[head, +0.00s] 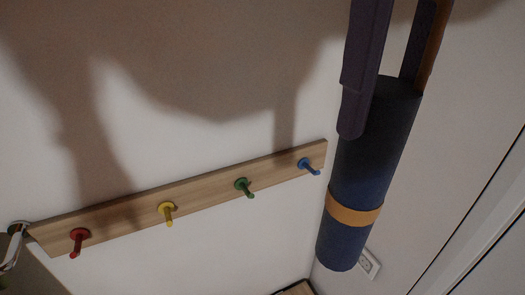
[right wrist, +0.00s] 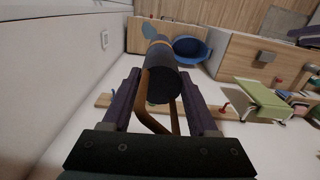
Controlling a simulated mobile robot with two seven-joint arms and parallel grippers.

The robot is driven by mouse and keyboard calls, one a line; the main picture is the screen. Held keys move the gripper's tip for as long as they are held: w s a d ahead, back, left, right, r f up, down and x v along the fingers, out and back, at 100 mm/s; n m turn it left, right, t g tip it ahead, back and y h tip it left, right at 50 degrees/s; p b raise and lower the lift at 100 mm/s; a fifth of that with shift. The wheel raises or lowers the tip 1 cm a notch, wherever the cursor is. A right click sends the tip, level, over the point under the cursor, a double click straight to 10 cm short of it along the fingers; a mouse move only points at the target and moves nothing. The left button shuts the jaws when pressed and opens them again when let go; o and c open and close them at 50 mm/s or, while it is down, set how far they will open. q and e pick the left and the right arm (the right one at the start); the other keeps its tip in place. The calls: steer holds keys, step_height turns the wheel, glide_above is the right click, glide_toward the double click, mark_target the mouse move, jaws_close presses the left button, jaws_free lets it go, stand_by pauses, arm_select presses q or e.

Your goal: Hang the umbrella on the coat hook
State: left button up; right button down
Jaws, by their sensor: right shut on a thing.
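The umbrella (head: 365,170) is a dark blue folded cylinder with a tan band and a brown handle. In the head view it hangs on the right, tilted slightly, in front of the wall. My right gripper (head: 384,90) is shut on its handle end from above; the handle is largely hidden there. In the right wrist view the umbrella (right wrist: 162,85) extends away between the fingers. The coat hook rack is a wooden board (head: 205,193) with red, yellow, green and blue pegs. The blue peg (head: 309,167) is just left of the umbrella. My left gripper is not in view.
A wall socket (head: 370,264) is low behind the umbrella. A shiny metal handle (head: 14,245) is at the left end of the board. The right wrist view shows a blue basin (right wrist: 192,50), a wooden drawer unit (right wrist: 245,58) and a green chair (right wrist: 262,98).

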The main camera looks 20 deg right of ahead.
steer(key=w+d+f+n+b, duration=0.2)
steer(key=w+f+n+b, duration=0.1)
steer(key=f+b, duration=1.6)
steer(key=w+d+f+n+b, duration=0.2)
steer(key=w+f+b, duration=0.1)
steer(key=f+b, duration=1.6)
steer(key=w+d+f+n+b, duration=0.3)
steer(key=w+f+b, duration=0.1)
steer(key=f+b, duration=1.5)
step_height(320, 180, down, 6)
steer(key=shift+n, duration=0.3)
steer(key=shift+d, duration=0.1)
step_height(320, 180, down, 20)
steer(key=b, duration=0.6)
steer(key=shift+r+b, duration=0.2)
steer(key=shift+b, duration=0.1)
steer(key=shift+f, duration=0.15)
